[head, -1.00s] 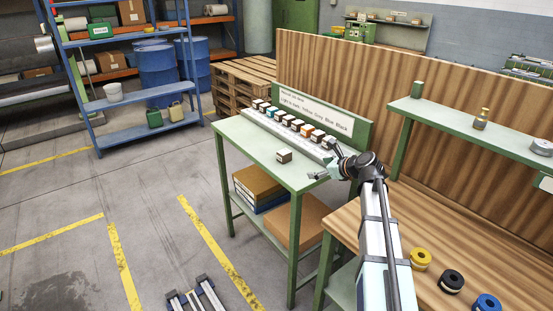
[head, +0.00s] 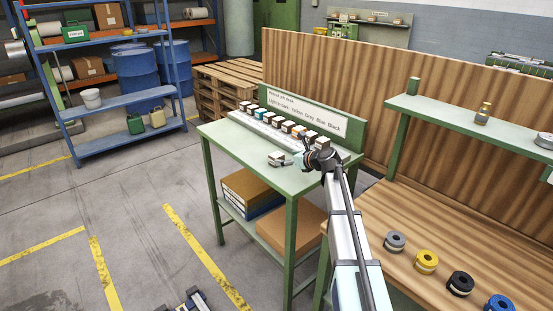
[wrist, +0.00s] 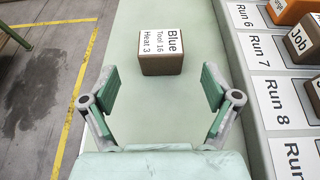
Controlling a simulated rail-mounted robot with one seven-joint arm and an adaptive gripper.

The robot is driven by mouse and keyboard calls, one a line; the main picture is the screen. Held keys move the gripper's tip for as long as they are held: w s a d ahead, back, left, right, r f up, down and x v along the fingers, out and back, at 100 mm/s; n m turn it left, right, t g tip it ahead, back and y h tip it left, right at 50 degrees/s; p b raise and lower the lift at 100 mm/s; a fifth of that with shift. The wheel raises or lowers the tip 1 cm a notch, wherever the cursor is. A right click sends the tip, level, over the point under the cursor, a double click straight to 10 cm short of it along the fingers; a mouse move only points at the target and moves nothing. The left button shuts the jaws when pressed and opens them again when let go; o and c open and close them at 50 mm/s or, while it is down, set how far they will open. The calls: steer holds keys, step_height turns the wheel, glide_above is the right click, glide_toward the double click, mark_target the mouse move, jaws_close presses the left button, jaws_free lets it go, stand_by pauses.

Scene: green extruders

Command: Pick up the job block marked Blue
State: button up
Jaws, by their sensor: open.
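The job block marked Blue (wrist: 161,52) is a brown cube with a white label on top reading "Blue, Tool 16, Heat 3". It sits on the green table top (wrist: 150,120), ahead of my gripper in the wrist view. My gripper (wrist: 158,88) is open, with a green-padded finger to each side and nothing between them. The block lies just beyond the fingertips, roughly centred between them. In the head view the block (head: 276,158) stands alone near the front of the table, with my gripper (head: 289,161) close at its right.
A rack (wrist: 262,90) with Run 6, 7 and 8 labels and other job blocks (wrist: 306,38) runs along the right. A sign (head: 305,112) stands behind it. Colored rings (head: 426,261) lie on the wooden bench. The table around the block is clear.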

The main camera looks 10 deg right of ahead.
mark_target(280, 157)
steer(key=shift+r+p+x, duration=0.15)
steer(key=shift+p+x, duration=0.3)
steer(key=shift+x, duration=1.1)
steer(key=shift+r+p+x, duration=0.1)
steer(key=shift+p+x, duration=0.3)
steer(key=shift+x, duration=1.15)
steer(key=shift+w+a+f, duration=0.2)
steer(key=shift+w+f, duration=0.05)
steer(key=shift+w, duration=0.05)
steer(key=c, duration=1.3)
